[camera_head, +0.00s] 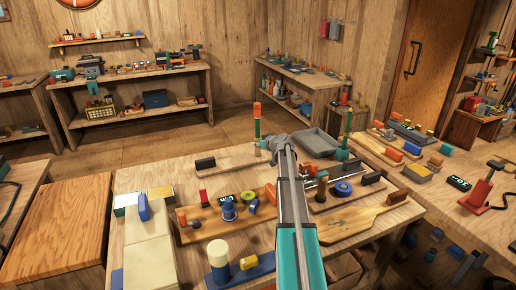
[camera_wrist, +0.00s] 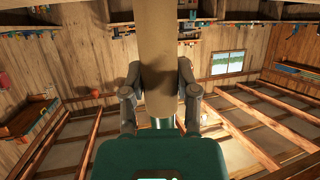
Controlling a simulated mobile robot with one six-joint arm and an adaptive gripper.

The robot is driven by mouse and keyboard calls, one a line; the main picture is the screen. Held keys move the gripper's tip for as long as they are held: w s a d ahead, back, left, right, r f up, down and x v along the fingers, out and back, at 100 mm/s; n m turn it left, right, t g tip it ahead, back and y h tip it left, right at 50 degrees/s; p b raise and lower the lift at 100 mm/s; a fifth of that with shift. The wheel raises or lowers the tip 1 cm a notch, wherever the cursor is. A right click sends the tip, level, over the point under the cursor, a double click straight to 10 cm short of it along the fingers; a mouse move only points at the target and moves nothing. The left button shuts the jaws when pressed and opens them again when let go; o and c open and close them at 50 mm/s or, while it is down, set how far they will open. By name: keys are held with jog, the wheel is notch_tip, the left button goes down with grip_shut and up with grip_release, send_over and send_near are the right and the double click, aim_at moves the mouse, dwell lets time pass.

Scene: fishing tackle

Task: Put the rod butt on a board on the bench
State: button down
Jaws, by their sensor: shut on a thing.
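My gripper (camera_wrist: 160,95) is shut on a plain tan cylinder, which I take to be the rod butt (camera_wrist: 160,55); it runs up out of the top of the wrist view. In the head view my gripper (camera_head: 277,142) is over the far part of the bench (camera_head: 150,178), and I cannot make out the rod butt there. Boards lie on the bench: one with reels (camera_head: 190,234) left of my arm, a paddle-shaped one (camera_head: 365,222) to the right, one with a blue ring (camera_head: 318,207), and one at the back (camera_head: 225,160).
A grey tray (camera_head: 318,146) stands at the back right of the bench. A green post with an orange top (camera_head: 257,120) stands just left of my gripper. A blue bottle with a pale cap (camera_head: 218,258) stands at the front. Another cluttered bench (camera_head: 440,205) is at the right.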

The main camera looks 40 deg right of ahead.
jog(key=shift+c, duration=1.8)
grip_release()
jog(key=p+v, duration=0.3)
jog(key=v, duration=0.4)
jog(key=shift+s, duration=0.25)
jog(key=shift+r, duration=0.1)
